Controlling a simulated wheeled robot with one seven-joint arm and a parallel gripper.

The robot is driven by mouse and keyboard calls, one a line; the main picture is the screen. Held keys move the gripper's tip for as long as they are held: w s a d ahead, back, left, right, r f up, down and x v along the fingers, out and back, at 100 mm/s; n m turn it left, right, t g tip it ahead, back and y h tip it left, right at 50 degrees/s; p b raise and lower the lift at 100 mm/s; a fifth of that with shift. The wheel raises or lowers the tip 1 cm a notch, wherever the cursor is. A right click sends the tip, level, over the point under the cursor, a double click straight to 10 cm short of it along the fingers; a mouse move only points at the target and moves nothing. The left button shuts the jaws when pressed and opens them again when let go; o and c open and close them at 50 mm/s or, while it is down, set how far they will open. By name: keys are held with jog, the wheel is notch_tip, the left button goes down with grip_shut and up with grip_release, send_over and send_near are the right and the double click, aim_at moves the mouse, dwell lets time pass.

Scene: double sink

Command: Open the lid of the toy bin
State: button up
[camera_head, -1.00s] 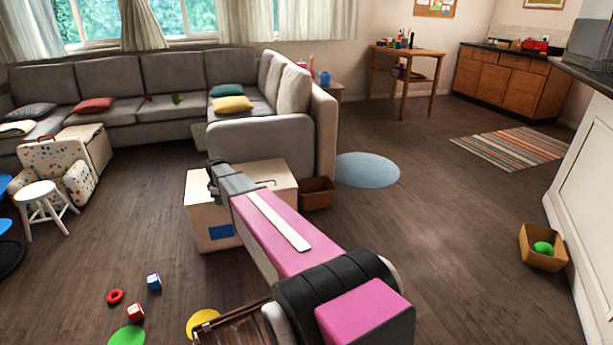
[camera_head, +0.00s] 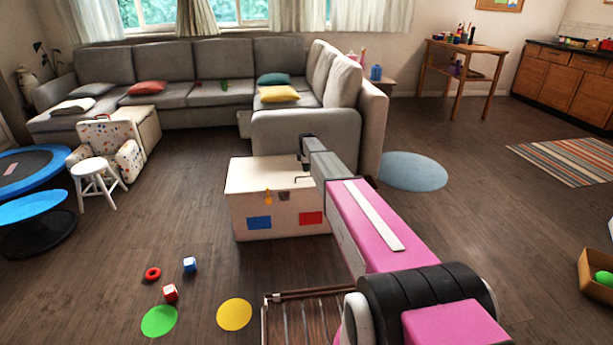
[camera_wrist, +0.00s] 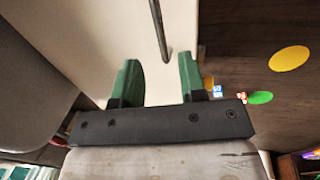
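The toy bin (camera_head: 278,223) is a cream-white box with a blue and a red patch on its front. It stands on the floor in front of the sofa. Its lid (camera_head: 262,172) lies flat and shut. My gripper (camera_head: 304,160) is over the right part of the lid in the head view, where my arm hides the bin's right end. In the wrist view my gripper (camera_wrist: 160,80) has two green fingers held apart with nothing between them. The pale lid (camera_wrist: 105,40) shows beyond them, with a thin dark bar near its edge. I cannot tell whether the fingers touch it.
A grey sofa (camera_head: 190,105) stands behind the bin. Small blocks, a red ring (camera_head: 153,274) and coloured discs lie on the floor at front left. A white stool (camera_head: 95,185) stands at left.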

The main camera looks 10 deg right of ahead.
jog(key=f, duration=0.3)
jog(key=w+f, duration=0.1)
jog(key=f, duration=0.2)
jog(key=shift+w+a+f, duration=0.1)
grip_shut()
